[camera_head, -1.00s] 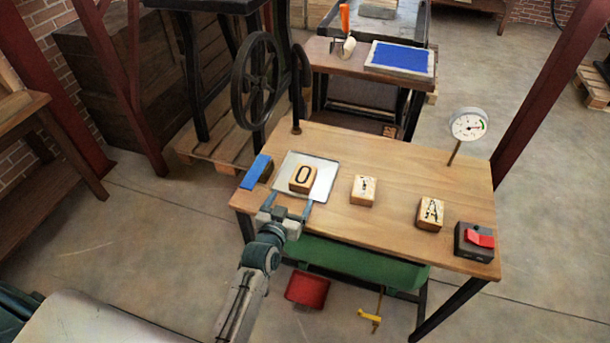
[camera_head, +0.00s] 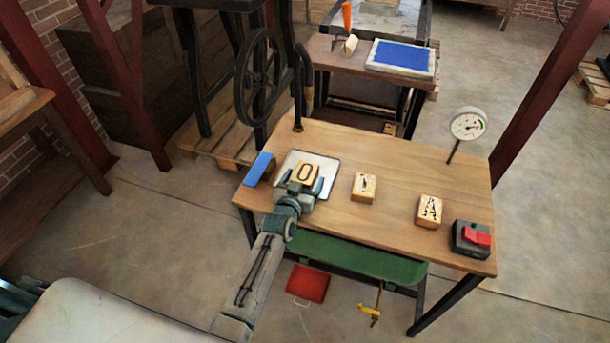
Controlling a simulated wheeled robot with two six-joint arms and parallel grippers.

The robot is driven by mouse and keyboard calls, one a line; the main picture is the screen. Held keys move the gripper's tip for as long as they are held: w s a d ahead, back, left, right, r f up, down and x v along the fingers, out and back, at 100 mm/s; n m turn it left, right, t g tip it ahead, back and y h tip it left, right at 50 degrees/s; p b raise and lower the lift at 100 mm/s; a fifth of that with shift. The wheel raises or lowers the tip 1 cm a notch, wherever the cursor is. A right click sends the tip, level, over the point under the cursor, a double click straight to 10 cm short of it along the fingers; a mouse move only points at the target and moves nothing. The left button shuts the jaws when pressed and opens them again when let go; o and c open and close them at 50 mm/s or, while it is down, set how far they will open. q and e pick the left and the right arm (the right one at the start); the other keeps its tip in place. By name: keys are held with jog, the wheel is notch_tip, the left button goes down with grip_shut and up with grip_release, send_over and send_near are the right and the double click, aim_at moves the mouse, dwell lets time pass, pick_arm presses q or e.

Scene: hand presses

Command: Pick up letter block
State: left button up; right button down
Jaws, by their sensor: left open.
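A wooden letter block marked O (camera_head: 306,172) sits on a pale metal plate (camera_head: 328,167) at the left of the wooden table. My left gripper (camera_head: 305,184) is open, with its two fingers around the near sides of this block. Whether the fingers touch it I cannot tell; the gripper body hides the block's lower front. A second letter block (camera_head: 363,187), its letter worn, lies on bare table to the right. A third block marked A (camera_head: 429,211) lies further right. My right gripper is not in view.
A blue block (camera_head: 260,168) lies left of the plate. A dark box with a red switch (camera_head: 472,239) is at the table's right end, a dial gauge (camera_head: 467,124) behind it. A black handwheel (camera_head: 258,78) stands beyond the back left. The table's back middle is clear.

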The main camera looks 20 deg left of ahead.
pick_arm(q)
jog(key=c, duration=1.2)
jog(key=shift+r, duration=0.5)
jog(key=shift+s+b, duration=0.3)
jog(key=shift+s, duration=0.05)
jog(key=s, duration=0.1)
jog(key=s+r, duration=0.1)
jog(key=s, duration=0.1)
jog(key=shift+s+b, duration=0.2)
jog(key=shift+b, duration=0.2)
notch_tip(320, 180, up, 13)
jog(key=s+a, duration=0.1)
jog(key=s, duration=1.6)
jog(key=shift+r+y, duration=0.2)
jog(key=shift+y, duration=0.1)
jog(key=shift+a, duration=0.1)
